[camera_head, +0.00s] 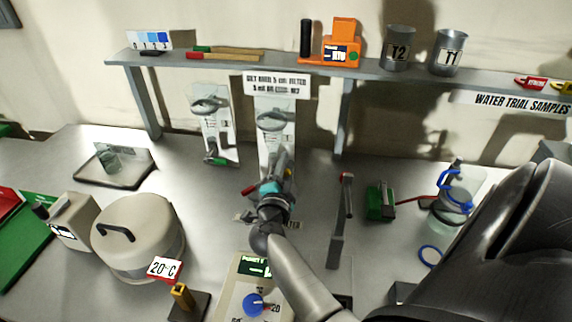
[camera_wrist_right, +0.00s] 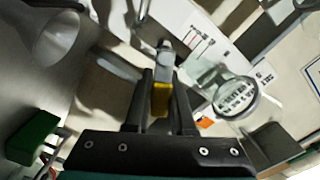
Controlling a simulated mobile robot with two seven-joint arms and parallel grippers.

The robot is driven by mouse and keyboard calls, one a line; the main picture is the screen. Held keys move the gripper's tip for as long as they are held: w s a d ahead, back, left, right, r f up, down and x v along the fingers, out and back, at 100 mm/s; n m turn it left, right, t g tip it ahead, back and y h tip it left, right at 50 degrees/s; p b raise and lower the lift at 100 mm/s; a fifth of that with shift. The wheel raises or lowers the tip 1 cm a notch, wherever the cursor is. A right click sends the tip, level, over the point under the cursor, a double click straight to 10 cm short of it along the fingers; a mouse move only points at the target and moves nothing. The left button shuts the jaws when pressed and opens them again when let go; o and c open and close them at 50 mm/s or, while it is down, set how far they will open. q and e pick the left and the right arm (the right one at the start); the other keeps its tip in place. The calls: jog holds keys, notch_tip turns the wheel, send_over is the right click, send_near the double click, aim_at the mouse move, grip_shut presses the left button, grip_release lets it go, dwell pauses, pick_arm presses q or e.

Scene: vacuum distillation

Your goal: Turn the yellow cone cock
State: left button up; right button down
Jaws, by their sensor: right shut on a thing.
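The yellow cone cock (camera_wrist_right: 160,99) shows in the right wrist view, between the two dark fingers of my right gripper (camera_wrist_right: 162,82). The gripper is shut on it. A grey metal piece extends beyond the yellow part, toward the glassware. In the head view my right gripper (camera_head: 284,168) reaches up to the middle glass apparatus (camera_head: 275,118) below the filter sign. There the gripper hides the cock. My left gripper is not in view.
A second glass apparatus (camera_head: 211,118) stands just left. A grey lever stand (camera_head: 340,220) and a green block (camera_head: 380,202) are close on the right. A round lidded pot (camera_head: 138,240) stands at left. A shelf (camera_head: 300,68) runs above.

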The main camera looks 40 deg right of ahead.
dwell(0.5)
jog(key=shift+s+d+f+m+b, duration=0.1)
jog(key=shift+f+m+b, duration=0.2)
jog(key=shift+m, duration=0.75)
jog(key=shift+s+d+f+m+b, duration=0.15)
jog(key=shift+f+m, duration=0.3)
jog(key=shift+m, duration=0.55)
jog(key=shift+w+a+f+m+b, duration=0.1)
jog(key=shift+f+m+b, duration=0.25)
jog(key=shift+m, duration=0.7)
jog(key=c, duration=1)
grip_release()
jog(key=shift+c, duration=0.2)
